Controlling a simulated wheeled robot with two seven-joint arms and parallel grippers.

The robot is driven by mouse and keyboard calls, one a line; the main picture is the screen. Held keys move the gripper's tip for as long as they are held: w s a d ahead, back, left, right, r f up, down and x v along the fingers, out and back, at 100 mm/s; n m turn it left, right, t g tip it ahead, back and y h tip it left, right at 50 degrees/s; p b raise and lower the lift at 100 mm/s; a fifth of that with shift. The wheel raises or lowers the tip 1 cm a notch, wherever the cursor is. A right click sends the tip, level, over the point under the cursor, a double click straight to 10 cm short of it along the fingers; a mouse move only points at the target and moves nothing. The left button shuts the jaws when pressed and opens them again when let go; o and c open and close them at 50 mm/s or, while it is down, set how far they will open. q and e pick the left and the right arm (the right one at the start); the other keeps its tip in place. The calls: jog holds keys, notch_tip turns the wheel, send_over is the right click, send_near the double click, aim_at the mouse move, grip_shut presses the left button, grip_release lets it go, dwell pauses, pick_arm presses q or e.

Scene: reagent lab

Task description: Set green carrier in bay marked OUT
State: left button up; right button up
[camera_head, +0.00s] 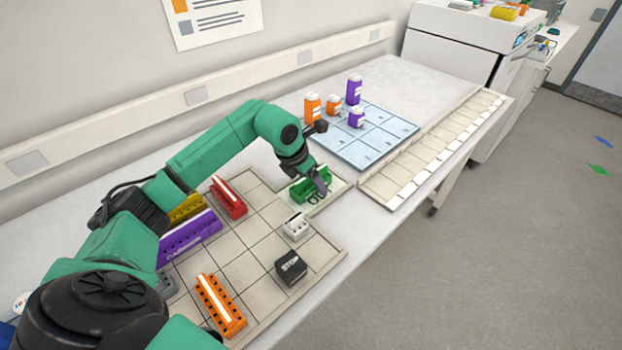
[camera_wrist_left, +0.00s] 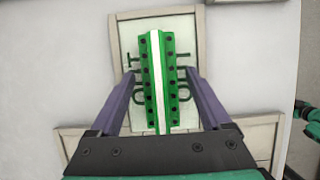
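The green carrier (camera_head: 306,187) sits on the pale bay marked OUT (camera_head: 337,185), at the far right corner of the tiled board in the head view. In the left wrist view the carrier (camera_wrist_left: 155,85) lies lengthwise in the middle of the bay (camera_wrist_left: 130,38), a white strip along its top. Parts of the bay's lettering show on both sides of it. My left gripper (camera_wrist_left: 158,73) is open, with one finger on each side of the carrier and a small gap on each side. My right gripper is not seen.
On the tiled board stand a red carrier (camera_head: 229,198), a purple carrier (camera_head: 190,238), an orange carrier (camera_head: 220,305), a white block (camera_head: 296,226) and a black STOP block (camera_head: 291,268). A long tray (camera_head: 430,150) lies right.

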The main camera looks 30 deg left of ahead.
pick_arm(q)
jog(key=shift+r, duration=0.25)
jog(key=b+v, duration=0.1)
jog(key=v, duration=1)
jog(key=shift+s+a+r+b, duration=0.1)
jog(key=shift+s+r+b, duration=0.1)
jog(key=shift+r+b, duration=0.2)
